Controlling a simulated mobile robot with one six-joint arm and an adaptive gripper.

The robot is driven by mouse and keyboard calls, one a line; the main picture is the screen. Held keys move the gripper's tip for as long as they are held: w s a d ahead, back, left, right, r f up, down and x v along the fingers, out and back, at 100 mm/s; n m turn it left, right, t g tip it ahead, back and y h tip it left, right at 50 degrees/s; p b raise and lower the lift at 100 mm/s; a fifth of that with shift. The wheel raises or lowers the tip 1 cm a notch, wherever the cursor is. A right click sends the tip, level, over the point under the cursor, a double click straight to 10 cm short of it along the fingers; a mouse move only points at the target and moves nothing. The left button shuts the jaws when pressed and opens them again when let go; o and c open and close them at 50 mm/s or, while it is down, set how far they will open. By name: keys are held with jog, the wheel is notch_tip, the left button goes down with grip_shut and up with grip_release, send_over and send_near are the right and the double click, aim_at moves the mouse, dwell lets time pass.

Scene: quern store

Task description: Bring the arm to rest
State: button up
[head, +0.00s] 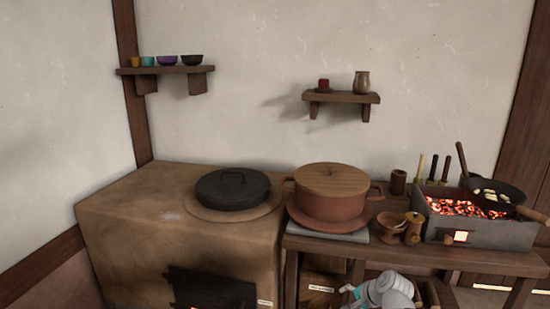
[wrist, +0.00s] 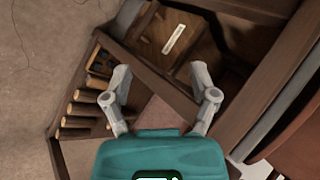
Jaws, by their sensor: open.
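My gripper (wrist: 160,82) shows in the wrist view with its two grey fingers spread apart and nothing between them. Its teal body fills the bottom middle of that view. In the head view my pale arm and part of the teal gripper body (head: 350,298) show low at the bottom edge, in front of the table's lower part. The fingertips are hard to make out there, and much of the arm is cut off by the frame.
A wooden table (head: 440,257) bears a lidded clay pot (head: 330,200) and a brazier (head: 480,232) with glowing coals and a pan (head: 510,200). Left stands a clay stove (head: 130,215) with a black lidded pot (head: 232,190). Below my gripper are a labelled wooden box (wrist: 190,52) and stacked logs (wrist: 82,110).

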jog(key=s+a+f+n+g+h+p, duration=0.25)
jog(key=s+a+n+g+h, duration=0.3)
jog(key=s+n, duration=0.4)
notch_tip(320, 180, up, 38)
jog(key=w+n+p, duration=0.1)
jog(key=p, duration=3.5)
jog(key=shift+w+d+f+g+y, duration=0.25)
jog(key=shift+w+g+y, duration=0.1)
jog(key=shift+y, duration=0.1)
